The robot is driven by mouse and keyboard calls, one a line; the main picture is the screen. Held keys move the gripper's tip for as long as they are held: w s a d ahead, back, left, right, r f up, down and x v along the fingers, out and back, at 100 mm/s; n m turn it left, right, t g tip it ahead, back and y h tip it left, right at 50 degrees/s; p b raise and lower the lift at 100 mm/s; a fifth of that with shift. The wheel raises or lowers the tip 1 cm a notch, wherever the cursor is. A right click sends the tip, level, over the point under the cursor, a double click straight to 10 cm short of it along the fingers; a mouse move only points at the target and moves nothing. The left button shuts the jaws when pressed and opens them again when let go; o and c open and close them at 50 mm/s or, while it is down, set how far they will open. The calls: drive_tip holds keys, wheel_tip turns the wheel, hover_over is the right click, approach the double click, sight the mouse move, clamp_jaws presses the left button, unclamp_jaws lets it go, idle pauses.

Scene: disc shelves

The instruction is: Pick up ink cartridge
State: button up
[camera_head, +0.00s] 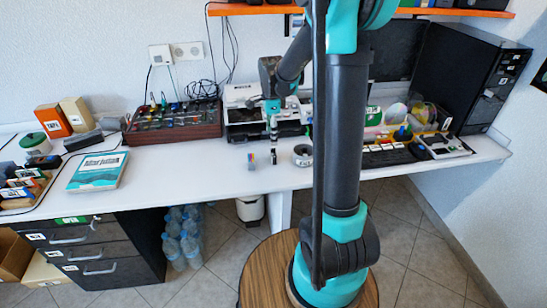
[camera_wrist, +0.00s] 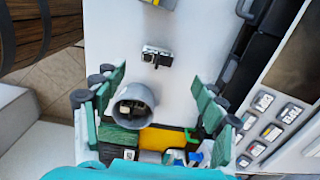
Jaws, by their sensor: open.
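A small black and pale block (camera_wrist: 156,56), which looks like the ink cartridge, lies on the white desk in the wrist view, ahead of my fingertips. In the head view a small dark item (camera_head: 273,157), probably the same block, stands just below my gripper (camera_head: 273,128). My gripper is open in the wrist view (camera_wrist: 160,95), with its green-padded fingers spread wide. It is apart from the block. A grey round hollow thing (camera_wrist: 133,105) shows between the fingers; I cannot tell its depth there.
Left of the dark item is a small multicoloured item (camera_head: 251,160); right of it is a grey ring-shaped object (camera_head: 302,156). The printer (camera_head: 262,112) stands behind. A keyboard (camera_head: 388,156) lies to the right.

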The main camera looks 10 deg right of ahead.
sight(273, 149)
drive_tip(key=f, duration=0.8)
drive_tip(key=shift+s+d, duration=0.15)
drive_tip(key=shift+d, duration=0.15)
drive_tip(key=c, duration=1.2)
